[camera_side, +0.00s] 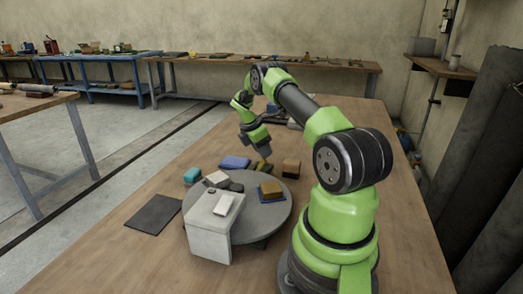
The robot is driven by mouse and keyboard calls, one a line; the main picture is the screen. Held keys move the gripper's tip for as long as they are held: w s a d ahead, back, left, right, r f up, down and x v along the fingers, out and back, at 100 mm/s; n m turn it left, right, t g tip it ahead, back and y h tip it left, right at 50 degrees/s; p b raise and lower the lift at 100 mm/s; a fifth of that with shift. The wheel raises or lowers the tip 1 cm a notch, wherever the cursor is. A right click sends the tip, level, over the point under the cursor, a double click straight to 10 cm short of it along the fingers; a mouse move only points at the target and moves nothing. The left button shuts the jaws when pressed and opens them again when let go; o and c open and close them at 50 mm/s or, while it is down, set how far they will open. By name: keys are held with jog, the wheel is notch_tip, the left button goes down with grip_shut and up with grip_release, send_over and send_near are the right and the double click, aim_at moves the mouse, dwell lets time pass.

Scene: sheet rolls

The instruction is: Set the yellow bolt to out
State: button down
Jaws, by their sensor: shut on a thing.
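My gripper (264,160) reaches down at the far side of a round grey disc (283,208). It is shut on a small dark-yellow piece (260,168), which I take to be the yellow bolt. The piece is low, near the disc's far edge. It is too small to tell whether it touches the surface below. Another mustard-yellow block (270,187) sits on a bluish-grey piece on the disc, nearer the camera and apart from my gripper.
A brown block (291,168), a blue piece (235,162), a teal block (191,175) and a white block (217,179) stand around the disc. A dark mat (154,213) lies left. The wooden table (150,265) is bare at front left.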

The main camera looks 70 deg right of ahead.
jog(key=shift+d, duration=0.25)
jog(key=c, duration=0.8)
grip_release()
jog(key=shift+a, duration=0.1)
jog(key=v, duration=1)
